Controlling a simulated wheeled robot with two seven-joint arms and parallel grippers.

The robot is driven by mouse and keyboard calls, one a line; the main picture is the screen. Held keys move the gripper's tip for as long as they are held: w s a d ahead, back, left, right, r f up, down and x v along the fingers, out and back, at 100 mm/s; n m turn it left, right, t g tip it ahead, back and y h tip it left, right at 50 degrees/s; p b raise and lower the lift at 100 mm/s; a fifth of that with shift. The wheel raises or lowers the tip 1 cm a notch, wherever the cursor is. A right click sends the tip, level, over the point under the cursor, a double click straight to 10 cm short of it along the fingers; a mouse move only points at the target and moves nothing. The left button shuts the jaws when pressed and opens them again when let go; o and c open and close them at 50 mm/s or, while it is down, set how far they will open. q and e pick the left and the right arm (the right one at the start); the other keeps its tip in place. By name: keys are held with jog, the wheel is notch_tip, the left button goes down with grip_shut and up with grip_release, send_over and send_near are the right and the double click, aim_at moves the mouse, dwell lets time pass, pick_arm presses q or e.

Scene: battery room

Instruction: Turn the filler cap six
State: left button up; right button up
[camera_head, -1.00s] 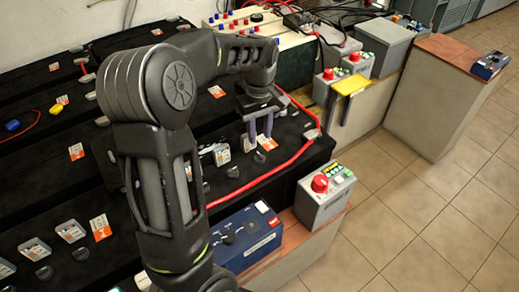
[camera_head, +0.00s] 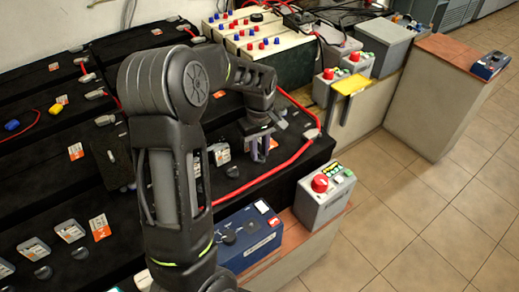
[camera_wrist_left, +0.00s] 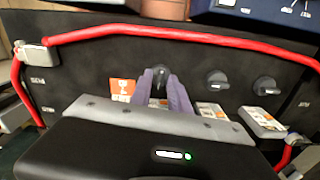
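The black battery top carries several small dark filler caps; no number can be read on them. My left gripper (camera_head: 259,153) points down over the battery at the front right in the head view. In the left wrist view its two purple fingers (camera_wrist_left: 161,92) stand apart, with one dark filler cap (camera_wrist_left: 160,74) between their tips. Whether the fingers touch this cap cannot be told. Two more caps, a nearer one (camera_wrist_left: 217,79) and a farther one (camera_wrist_left: 265,85), sit to its right. My right gripper is not in view.
A red cable (camera_head: 262,180) runs along the battery's edge, close to the gripper. A grey box with a red button (camera_head: 321,200) and a blue case (camera_head: 246,238) stand in front of it. Orange-and-white labels (camera_wrist_left: 122,89) lie on the battery top. Tiled floor at right is clear.

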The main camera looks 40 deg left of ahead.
pick_arm(q)
grip_shut()
jog(key=shift+m, duration=0.5)
jog(key=m, duration=0.2)
jog(key=shift+r+m, duration=0.1)
jog(key=shift+m, duration=0.2)
jog(key=m+p, duration=0.1)
jog(key=m, duration=0.2)
jog(key=shift+m, duration=0.3)
jog(key=m, duration=0.9)
jog(key=shift+w+p, duration=0.1)
jog(key=shift+p, duration=0.25)
jog(key=shift+m, duration=0.3)
